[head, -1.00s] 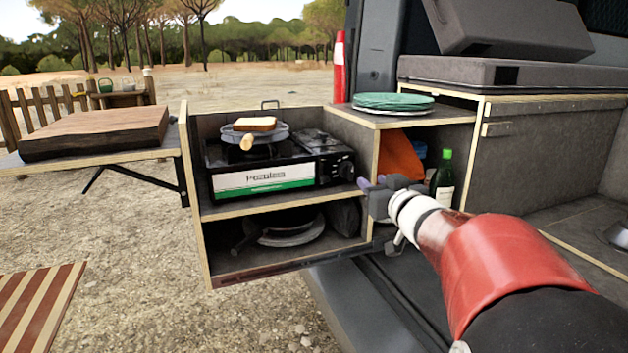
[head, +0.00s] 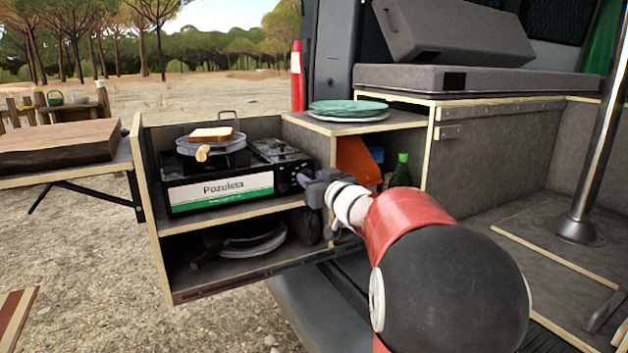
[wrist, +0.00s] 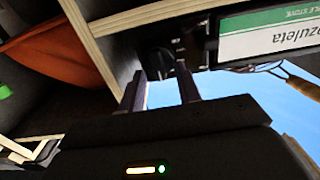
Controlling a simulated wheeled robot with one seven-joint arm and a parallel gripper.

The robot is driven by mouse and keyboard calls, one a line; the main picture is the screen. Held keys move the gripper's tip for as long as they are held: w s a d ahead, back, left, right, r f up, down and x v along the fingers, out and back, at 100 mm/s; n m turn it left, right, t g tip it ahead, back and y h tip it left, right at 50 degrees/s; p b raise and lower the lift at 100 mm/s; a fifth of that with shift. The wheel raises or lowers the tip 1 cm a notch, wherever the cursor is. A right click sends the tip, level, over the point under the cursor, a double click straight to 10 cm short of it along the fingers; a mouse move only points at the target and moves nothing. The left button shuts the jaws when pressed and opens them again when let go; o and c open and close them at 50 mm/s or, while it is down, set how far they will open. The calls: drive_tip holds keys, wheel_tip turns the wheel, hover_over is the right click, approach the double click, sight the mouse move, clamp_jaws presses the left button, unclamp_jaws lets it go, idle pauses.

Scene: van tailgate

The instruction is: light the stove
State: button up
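The black camping stove (head: 220,189) with a white and green label sits on the upper shelf of the pull-out kitchen box. A round grill pan (head: 211,146) with a slice of bread (head: 211,134) is on its left part. My gripper (head: 301,181) is at the stove's right front end and covers the knob in the head view. In the wrist view, the stove (wrist: 268,42) appears upside down. The dark knob (wrist: 158,60) shows just beyond the two fingers (wrist: 160,84), which are apart with nothing between them. I cannot tell whether the fingers touch the knob. No flame is visible.
Green plates (head: 347,107) stand on the box top at right. An orange item (head: 357,160) and a green bottle (head: 401,172) are in the compartment beside my gripper. Dark pans (head: 250,243) lie on the lower shelf. A wooden board (head: 55,145) lies on the left side table.

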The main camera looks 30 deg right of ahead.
clamp_jaws()
drive_tip(key=n+b, duration=0.4)
drive_tip(key=n, duration=0.4)
drive_tip(key=f+n+b, duration=0.1)
drive_tip(key=n+b, duration=0.3)
drive_tip(key=n, duration=0.4)
drive_tip(key=a+n+b, duration=0.1)
drive_tip(key=n+b, duration=0.3)
drive_tip(key=n, duration=0.4)
drive_tip(key=shift+f, duration=0.35)
drive_tip(key=shift+d+b, duration=0.1)
drive_tip(key=shift+b, duration=0.25)
unclamp_jaws()
